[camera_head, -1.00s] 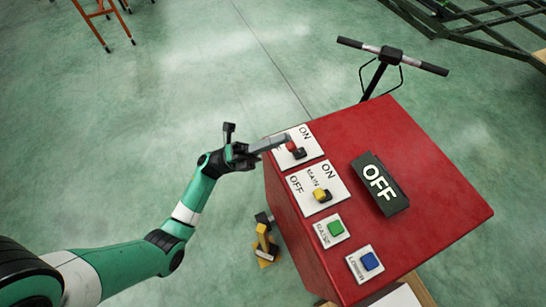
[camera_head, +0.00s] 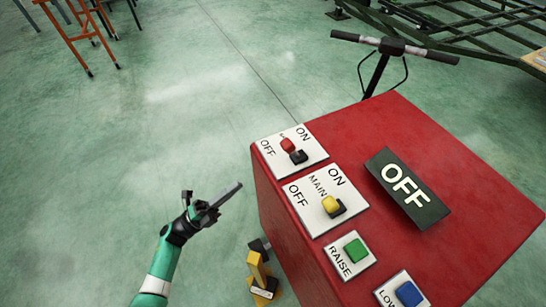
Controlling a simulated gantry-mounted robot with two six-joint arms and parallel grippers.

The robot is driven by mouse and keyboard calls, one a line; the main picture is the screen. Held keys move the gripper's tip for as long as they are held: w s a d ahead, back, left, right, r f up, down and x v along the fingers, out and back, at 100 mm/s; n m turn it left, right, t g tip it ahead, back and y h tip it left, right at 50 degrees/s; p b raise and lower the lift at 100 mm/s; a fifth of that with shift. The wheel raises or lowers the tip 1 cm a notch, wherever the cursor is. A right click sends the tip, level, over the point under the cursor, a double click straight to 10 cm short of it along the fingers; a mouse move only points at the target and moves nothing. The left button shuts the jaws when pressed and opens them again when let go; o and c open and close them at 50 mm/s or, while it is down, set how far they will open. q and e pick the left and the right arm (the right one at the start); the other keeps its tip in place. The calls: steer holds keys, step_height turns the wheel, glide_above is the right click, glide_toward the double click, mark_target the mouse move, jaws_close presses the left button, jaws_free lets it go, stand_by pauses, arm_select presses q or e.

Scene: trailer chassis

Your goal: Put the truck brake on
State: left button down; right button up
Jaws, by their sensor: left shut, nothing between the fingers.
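A red control box (camera_head: 430,150) stands at the right. On its top, the farthest white plate has a red-and-black toggle switch (camera_head: 289,146) between the words OFF and ON; its short label is mostly hidden by the knob. A plate marked MAIN carries a yellow toggle (camera_head: 331,204). I cannot tell which side either toggle is set to. A black display block (camera_head: 407,190) reads OFF. My left gripper (camera_head: 227,195) is shut and empty, to the left of the box and apart from it. My right gripper is not in view.
A green RAISE button (camera_head: 355,250) and a blue button (camera_head: 409,293) sit on the box's near side. A black handlebar (camera_head: 394,47) rises behind the box. A yellow-and-black object (camera_head: 260,276) stands at the box's left foot.

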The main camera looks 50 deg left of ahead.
arm_select(q)
steer(key=b, duration=0.2)
glide_toward(292, 150)
steer(key=w+r, duration=0.2)
steer(key=w, duration=0.1)
steer(key=w+r, duration=0.1)
steer(key=shift+w+a, duration=0.15)
steer(key=shift+w, duration=0.15)
